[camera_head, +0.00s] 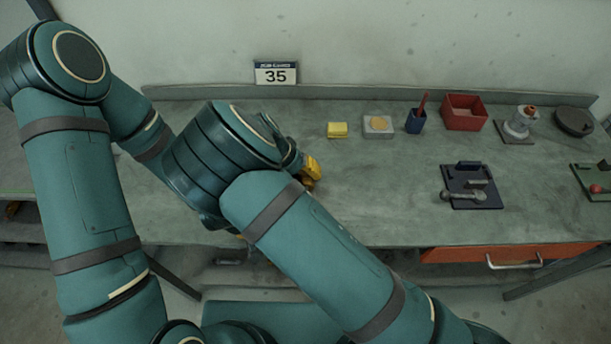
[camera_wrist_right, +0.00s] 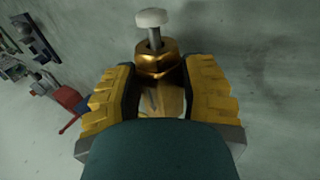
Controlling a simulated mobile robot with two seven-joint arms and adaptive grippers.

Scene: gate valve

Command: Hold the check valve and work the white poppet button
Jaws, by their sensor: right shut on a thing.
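My right gripper (camera_wrist_right: 160,84) is shut on the brass check valve (camera_wrist_right: 158,64), with one yellow finger on each side of its body. The hex part of the valve stands out beyond the fingertips. The white poppet button (camera_wrist_right: 152,18) sits on a thin grey stem at the valve's far end, and nothing touches it in the wrist view. In the head view my right gripper (camera_head: 309,169) shows as a small yellow part past my arm, over the bench. My arm hides most of it there. My left gripper is hidden behind my arms.
On the grey bench (camera_head: 390,190) stand a yellow block (camera_head: 337,130), a grey box with a tan disc (camera_head: 378,125), a blue cup (camera_head: 416,121), a red bin (camera_head: 464,112) and a dark plate with a lever (camera_head: 472,187).

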